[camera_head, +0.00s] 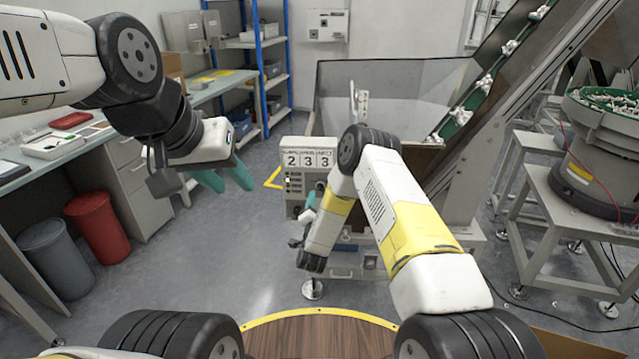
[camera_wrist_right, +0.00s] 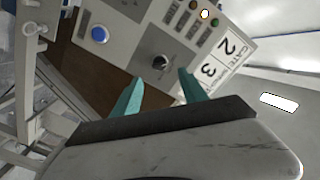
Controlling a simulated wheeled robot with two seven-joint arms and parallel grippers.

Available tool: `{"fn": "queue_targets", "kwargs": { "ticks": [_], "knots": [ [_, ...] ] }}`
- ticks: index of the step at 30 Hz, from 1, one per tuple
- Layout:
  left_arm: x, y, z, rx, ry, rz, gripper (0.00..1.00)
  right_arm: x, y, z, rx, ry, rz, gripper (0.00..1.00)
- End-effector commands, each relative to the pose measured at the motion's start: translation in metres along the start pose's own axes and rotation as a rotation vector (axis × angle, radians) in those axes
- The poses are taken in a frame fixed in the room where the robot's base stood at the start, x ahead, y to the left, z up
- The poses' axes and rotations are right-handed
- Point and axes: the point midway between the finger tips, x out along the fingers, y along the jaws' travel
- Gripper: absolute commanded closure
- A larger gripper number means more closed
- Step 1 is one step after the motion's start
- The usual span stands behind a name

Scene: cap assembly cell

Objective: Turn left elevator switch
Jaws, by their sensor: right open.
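The elevator's grey control box (camera_head: 296,181) stands below a display reading 2 3 3. In the right wrist view, a black rotary switch (camera_wrist_right: 160,63) is on the box's face, with a blue button (camera_wrist_right: 100,35) to its left. My right gripper (camera_wrist_right: 159,78) is open and faces the black switch. Its two teal fingertips appear on either side of and just below the switch in the picture; I cannot tell whether they touch it. In the head view, my right arm partly hides the box. My left gripper (camera_head: 235,187) is open and empty, in the air left of the box.
The elevator's inclined green conveyor (camera_head: 462,116) rises behind my right arm. A round feeder bowl (camera_head: 604,105) stands on a frame at the right. A red bin (camera_head: 97,228) and a grey bin (camera_head: 54,259) stand by the left workbench. Floor between is clear.

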Motion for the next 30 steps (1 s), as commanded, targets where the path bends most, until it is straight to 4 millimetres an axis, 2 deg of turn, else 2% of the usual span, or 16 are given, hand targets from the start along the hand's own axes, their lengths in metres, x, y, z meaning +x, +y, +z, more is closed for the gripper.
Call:
{"fn": "queue_targets", "kwargs": {
  "ticks": [6, 12, 23, 30],
  "knots": [
    [0.000, 0.000, 0.000, 0.000, 0.000, 0.000, 0.64, 0.036, 0.000, -0.001, 0.000, 0.002, 0.000, 0.49],
    [0.000, 0.000, 0.000, 0.000, 0.000, 0.000, 0.64, 0.061, 0.000, -0.001, 0.000, 0.000, 0.000, 0.49],
    [0.000, 0.000, 0.000, 0.000, 0.000, 0.000, 0.64, 0.068, 0.000, -0.001, -0.002, -0.002, 0.000, 0.49],
    [0.000, 0.000, 0.000, 0.000, 0.000, 0.000, 0.64, 0.068, 0.000, -0.001, -0.001, -0.002, 0.000, 0.95]
  ]
}}
